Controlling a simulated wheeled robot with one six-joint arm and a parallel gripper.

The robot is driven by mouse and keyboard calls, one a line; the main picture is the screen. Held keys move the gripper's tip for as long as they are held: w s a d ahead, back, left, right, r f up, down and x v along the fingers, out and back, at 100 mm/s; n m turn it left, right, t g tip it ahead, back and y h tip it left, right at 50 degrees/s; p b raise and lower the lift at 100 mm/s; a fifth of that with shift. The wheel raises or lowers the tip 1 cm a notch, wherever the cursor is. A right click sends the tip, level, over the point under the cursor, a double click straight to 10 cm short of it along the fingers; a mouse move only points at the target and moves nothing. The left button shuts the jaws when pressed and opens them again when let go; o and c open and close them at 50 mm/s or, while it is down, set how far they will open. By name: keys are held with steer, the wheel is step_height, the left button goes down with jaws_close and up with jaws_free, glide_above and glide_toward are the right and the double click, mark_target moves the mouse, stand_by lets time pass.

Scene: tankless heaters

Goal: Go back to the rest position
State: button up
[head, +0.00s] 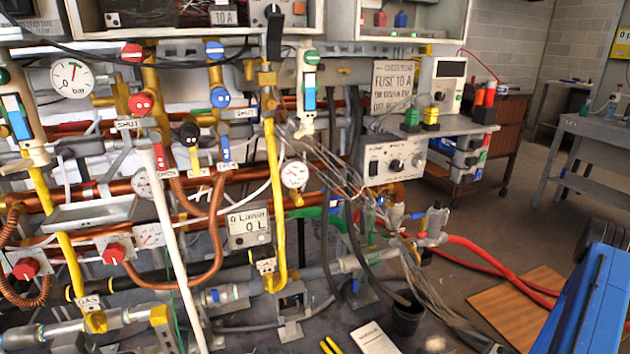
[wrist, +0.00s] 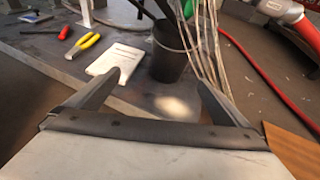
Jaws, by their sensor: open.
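My gripper (wrist: 162,92) shows in the wrist view with its two dark fingers spread apart and nothing between them. It points over the front edge of the grey bench, with a bright round light spot on the surface between the fingers. In the head view the gripper does not show clearly. A blue body part of mine seems to show at the lower right there.
Yellow-handled pliers (wrist: 82,45) and a red-handled tool (wrist: 64,32) lie on the bench. Loose grey wires hang past the cup. Red hoses (head: 490,262) run right across the floor near a brown board (head: 515,310). Pipes, gauges (head: 72,78) and valves crowd the left. A grey table (head: 590,128) stands back right.

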steer(key=a+r+n+g+y, duration=0.15)
steer(key=a+r+n, duration=0.3)
steer(key=r, duration=0.45)
steer(key=a+r+n+g+y, duration=0.1)
steer(key=a+r+n+g, duration=0.3)
steer(key=r, duration=0.5)
steer(key=s+a+r+n+g, duration=0.2)
steer(key=s+a+r+n, duration=0.1)
steer(key=a+r, duration=0.4)
steer(key=s+a+r+n+g, duration=0.25)
steer(key=a+r+n, duration=0.2)
steer(key=r, duration=0.35)
steer(key=s+a+r+n+g+h, duration=0.1)
steer(key=s+a+r+n+h, duration=0.2)
steer(key=s+r, duration=0.3)
steer(key=s+a+r+n+h, duration=0.2)
steer(key=s+r+n+h, duration=0.1)
steer(key=s+r, duration=0.3)
steer(key=s+d+r+n+t+h, duration=0.1)
steer(key=s+r+n+t+h, duration=0.1)
steer(key=s, duration=0.5)
steer(key=s+d+r+n+t+h, duration=0.1)
steer(key=s+r+n+t+h, duration=0.1)
steer(key=s+r, duration=0.3)
steer(key=shift+s+d+n+h, duration=0.35)
steer(key=shift+s+n+h, duration=0.2)
steer(key=shift+s+n, duration=0.45)
steer(key=shift+s, duration=0.1)
